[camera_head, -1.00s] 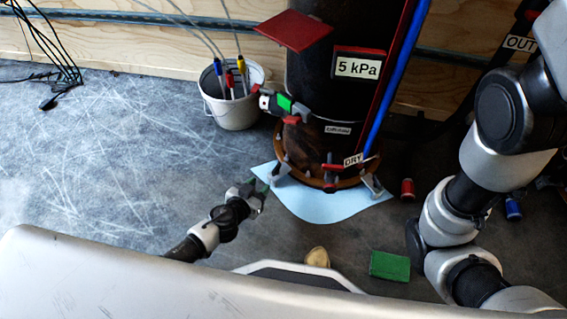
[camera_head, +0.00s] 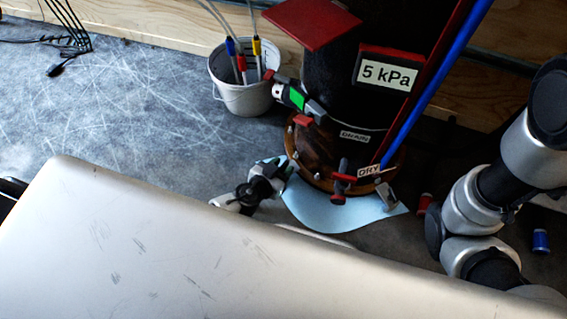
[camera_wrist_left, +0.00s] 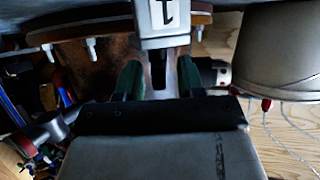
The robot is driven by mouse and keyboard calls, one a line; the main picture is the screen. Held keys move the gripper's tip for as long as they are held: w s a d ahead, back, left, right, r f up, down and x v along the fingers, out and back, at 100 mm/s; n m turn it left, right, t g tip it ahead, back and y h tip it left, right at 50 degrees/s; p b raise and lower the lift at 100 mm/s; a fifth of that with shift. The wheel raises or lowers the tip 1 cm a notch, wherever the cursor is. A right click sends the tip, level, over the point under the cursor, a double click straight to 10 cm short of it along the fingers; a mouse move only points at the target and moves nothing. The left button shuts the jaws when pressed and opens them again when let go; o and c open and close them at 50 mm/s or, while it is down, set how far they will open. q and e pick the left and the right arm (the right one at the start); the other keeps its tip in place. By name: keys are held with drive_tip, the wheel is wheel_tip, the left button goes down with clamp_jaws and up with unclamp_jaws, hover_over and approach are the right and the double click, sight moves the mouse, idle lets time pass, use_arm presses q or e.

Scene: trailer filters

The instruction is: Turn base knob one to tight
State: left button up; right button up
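The dark filter column (camera_head: 345,90) stands on a round orange-brown base (camera_head: 310,172) with several clamps around its rim. In the head view my left gripper (camera_head: 284,168) is at the left side of this base, covering the clamp there. In the left wrist view a grey knob piece marked "1" (camera_wrist_left: 165,18) is straight ahead. The green fingers of my left gripper (camera_wrist_left: 160,80) stand apart, on either side of the knob's forked lower part. Whether they touch it is unclear. My right arm shows at the right, but its gripper is out of view.
A light blue sheet (camera_head: 330,210) lies under the base. A white bucket (camera_head: 242,98) with cables stands at the back left. A red spool (camera_head: 424,204) and a blue spool (camera_head: 540,241) are on the floor at the right.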

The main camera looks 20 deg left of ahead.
use_arm(q)
clamp_jaws()
